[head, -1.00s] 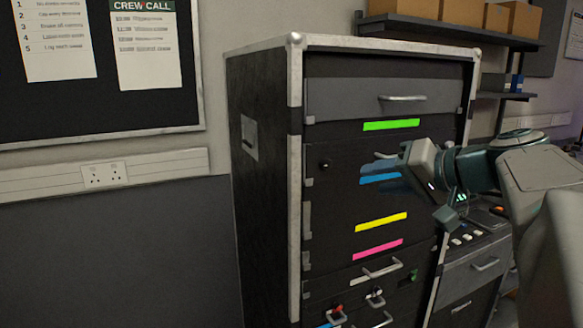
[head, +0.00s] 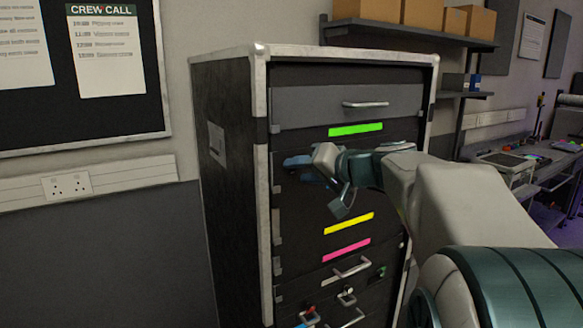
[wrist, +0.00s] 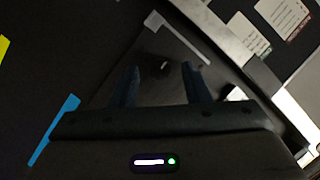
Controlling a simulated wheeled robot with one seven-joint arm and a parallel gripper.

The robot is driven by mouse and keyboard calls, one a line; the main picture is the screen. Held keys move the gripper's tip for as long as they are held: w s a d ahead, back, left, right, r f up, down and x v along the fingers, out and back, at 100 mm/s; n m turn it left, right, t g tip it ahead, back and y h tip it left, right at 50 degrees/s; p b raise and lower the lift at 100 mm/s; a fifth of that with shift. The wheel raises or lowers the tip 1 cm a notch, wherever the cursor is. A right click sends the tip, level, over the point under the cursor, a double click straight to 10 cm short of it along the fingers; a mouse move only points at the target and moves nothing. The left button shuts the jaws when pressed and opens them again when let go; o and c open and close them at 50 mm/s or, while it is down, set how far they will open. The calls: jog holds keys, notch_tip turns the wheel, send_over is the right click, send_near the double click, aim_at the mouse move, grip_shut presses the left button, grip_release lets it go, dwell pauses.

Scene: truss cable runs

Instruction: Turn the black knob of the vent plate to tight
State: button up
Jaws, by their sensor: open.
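The vent plate appears to be the dark panel (head: 297,215) in the black rack with the silver-edged frame. In the wrist view the black knob (wrist: 164,66) is a small dark shape with a pale mark, between and a little beyond my fingertips. My gripper (wrist: 160,74) is open, with a finger to either side of the knob; I cannot tell whether they touch it. In the head view my gripper (head: 294,160) is in front of the panel's upper left, and the knob is hidden behind it.
A drawer with a handle (head: 366,104) is above the panel. Green (head: 356,130), yellow (head: 349,223) and pink (head: 346,249) strips mark the rack front. More handles and small coloured parts are lower down. A blue strip (wrist: 54,130) shows in the wrist view.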

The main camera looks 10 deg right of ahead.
jog(key=shift+w+a+f, duration=0.1)
jog(key=shift+w+a, duration=0.1)
jog(key=shift+w, duration=0.1)
grip_shut()
jog(key=shift+a, duration=0.15)
